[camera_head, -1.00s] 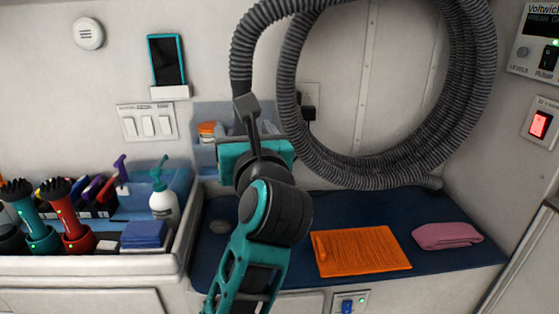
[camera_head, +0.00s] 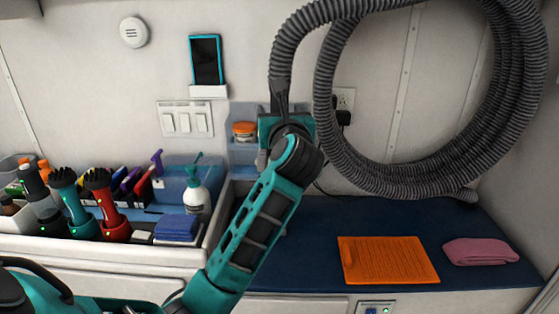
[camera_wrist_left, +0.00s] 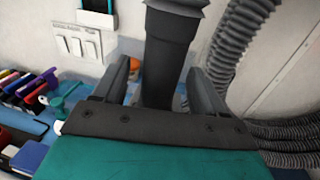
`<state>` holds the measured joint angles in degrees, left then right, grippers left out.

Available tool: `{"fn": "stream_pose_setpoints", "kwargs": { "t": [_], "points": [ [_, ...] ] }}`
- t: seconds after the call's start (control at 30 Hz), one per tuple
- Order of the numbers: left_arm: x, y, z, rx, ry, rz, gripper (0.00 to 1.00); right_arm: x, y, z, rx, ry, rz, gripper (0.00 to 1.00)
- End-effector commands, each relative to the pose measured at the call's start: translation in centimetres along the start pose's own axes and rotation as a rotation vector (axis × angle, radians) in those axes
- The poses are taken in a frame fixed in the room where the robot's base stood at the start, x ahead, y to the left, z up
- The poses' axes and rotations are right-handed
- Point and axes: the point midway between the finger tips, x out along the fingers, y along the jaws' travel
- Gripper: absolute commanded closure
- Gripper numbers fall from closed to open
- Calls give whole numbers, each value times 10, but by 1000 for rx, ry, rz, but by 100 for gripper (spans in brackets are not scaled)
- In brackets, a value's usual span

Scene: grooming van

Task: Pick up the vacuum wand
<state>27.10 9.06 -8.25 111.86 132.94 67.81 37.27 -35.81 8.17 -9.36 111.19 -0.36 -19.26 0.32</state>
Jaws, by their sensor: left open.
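The vacuum wand (camera_head: 279,96) is a dark tube at the lower end of the grey ribbed hose. It hangs upright in front of the back wall. My left gripper (camera_head: 285,122) is at the wand's lower part in the head view, and the hand hides what is below. In the left wrist view the wand (camera_wrist_left: 167,55) stands between the two dark fingers of my left gripper (camera_wrist_left: 163,78). A gap shows on each side, so the jaws are open around it. The wand's lower end is hidden by the hand. My right gripper is not in view.
The grey hose (camera_head: 343,120) hangs in a large coil to the right. Below is a blue counter (camera_head: 310,215) with an orange mat (camera_head: 388,260) and a pink towel (camera_head: 480,251).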

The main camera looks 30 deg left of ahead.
Motion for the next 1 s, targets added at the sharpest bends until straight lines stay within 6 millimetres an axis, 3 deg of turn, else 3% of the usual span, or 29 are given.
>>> {"fn": "stream_pose_setpoints", "kwargs": {
  "t": [0.3, 0.93, 1.0],
  "points": [
    [7, 0, 0, -1, 0, 1, 29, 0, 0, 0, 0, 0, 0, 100],
    [6, 0, 0, -1, 0, 1, 89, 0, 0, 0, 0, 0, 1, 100],
    [6, 1, 2, -2, -4, 1, 90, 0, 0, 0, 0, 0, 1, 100]
  ]
}}
